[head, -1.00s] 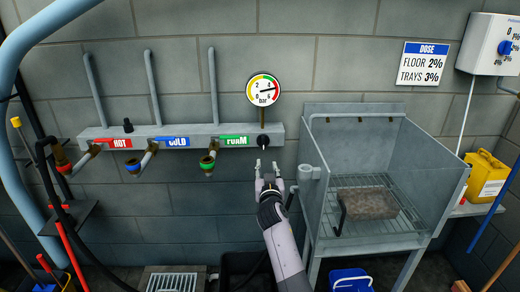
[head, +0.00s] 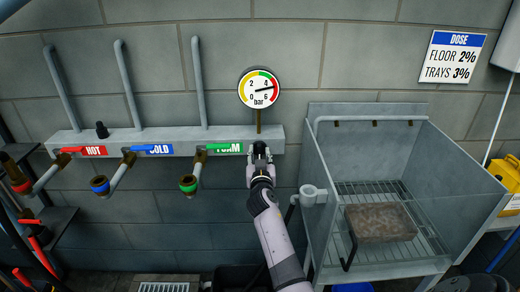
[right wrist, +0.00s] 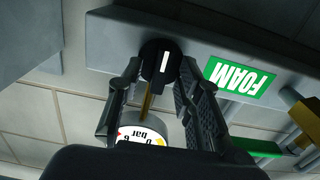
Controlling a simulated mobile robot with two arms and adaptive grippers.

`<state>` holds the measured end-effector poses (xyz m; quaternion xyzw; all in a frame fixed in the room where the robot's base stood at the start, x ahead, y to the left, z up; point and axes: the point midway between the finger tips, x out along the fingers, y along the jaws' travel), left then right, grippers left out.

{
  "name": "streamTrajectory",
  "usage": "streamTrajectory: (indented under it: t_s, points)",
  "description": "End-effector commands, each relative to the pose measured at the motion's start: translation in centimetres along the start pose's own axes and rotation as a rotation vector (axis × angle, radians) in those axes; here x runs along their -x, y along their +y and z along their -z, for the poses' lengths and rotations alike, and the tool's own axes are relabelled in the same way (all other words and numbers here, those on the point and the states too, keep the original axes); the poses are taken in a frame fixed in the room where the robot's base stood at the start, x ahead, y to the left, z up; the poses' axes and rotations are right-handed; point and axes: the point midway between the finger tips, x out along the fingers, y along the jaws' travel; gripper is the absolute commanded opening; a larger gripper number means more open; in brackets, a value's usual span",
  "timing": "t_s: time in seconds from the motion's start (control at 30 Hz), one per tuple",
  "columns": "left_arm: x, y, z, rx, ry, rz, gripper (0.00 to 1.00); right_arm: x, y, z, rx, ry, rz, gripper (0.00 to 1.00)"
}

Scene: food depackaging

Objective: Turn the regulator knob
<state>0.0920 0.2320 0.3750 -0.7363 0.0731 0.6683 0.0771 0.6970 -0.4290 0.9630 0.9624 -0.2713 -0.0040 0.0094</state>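The regulator knob (head: 260,147) is black and sits at the right end of the grey manifold, below the pressure gauge (head: 260,87). The gauge needle points right, between 4 and 6. My right gripper (head: 260,166) is at the knob. In the right wrist view, the knob (right wrist: 160,62) shows a white mark running roughly up and down. The fingers of my right gripper (right wrist: 160,72) stand apart on either side of the knob. I cannot tell whether they touch it. My left gripper is not in view.
The grey manifold (head: 225,132) carries HOT, COLD and FOAM outlets to the left; the green-ringed FOAM outlet (head: 189,184) is nearest. A metal sink (head: 315,165) with a wire rack and a brown block stands close on the right. The wall below the manifold is clear.

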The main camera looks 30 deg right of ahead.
Motion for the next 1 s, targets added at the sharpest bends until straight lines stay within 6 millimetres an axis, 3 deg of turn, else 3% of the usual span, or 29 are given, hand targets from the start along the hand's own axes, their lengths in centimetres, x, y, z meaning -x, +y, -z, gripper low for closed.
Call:
streamTrajectory:
  t_s: [0.27,0.77,1.0]
  points:
    - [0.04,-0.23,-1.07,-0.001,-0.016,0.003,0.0,0.03,-0.03,-0.05,0.0,-0.001,0.0,0.33]
    - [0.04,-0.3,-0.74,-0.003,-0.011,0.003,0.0,0.02,-0.01,-0.03,0.0,-0.001,0.0,0.0]
    - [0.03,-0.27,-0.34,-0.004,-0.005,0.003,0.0,0.01,-0.01,-0.01,0.0,0.0,0.0,0.0]
